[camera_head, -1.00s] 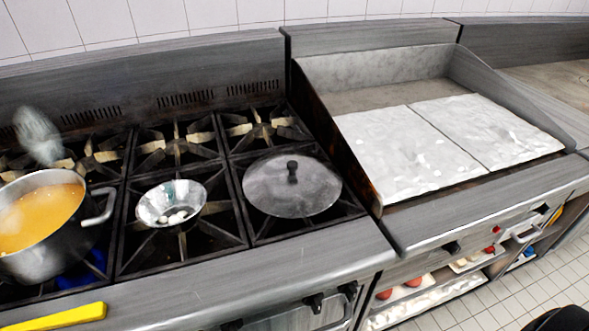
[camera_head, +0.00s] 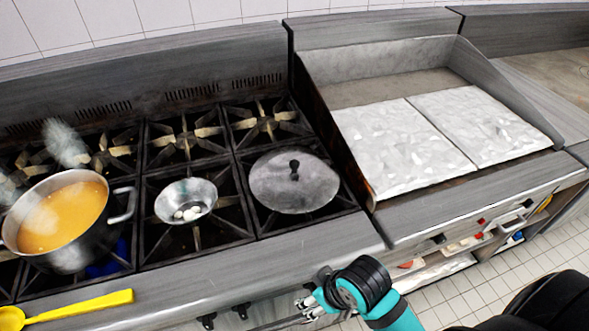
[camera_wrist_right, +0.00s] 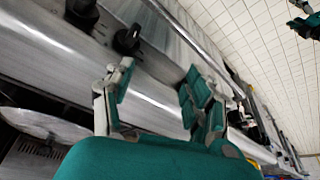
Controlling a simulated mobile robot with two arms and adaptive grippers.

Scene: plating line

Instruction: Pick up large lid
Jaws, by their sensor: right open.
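The large lid (camera_head: 294,184) is a round grey metal disc with a black knob (camera_head: 294,168) on top. It lies flat on the front right burner of the stove in the head view. Its edge also shows at the lower left of the right wrist view (camera_wrist_right: 45,124). My right gripper (camera_head: 308,306) is in front of the stove's front edge, below and apart from the lid. In the right wrist view (camera_wrist_right: 155,95) its two fingers are spread with nothing between them.
A steaming pot of orange soup (camera_head: 62,215) and a small metal bowl (camera_head: 186,200) with white pieces stand left of the lid. A yellow spoon (camera_head: 75,308) lies on the stove's front ledge. A flat griddle (camera_head: 385,150) with a raised side wall stands to the right.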

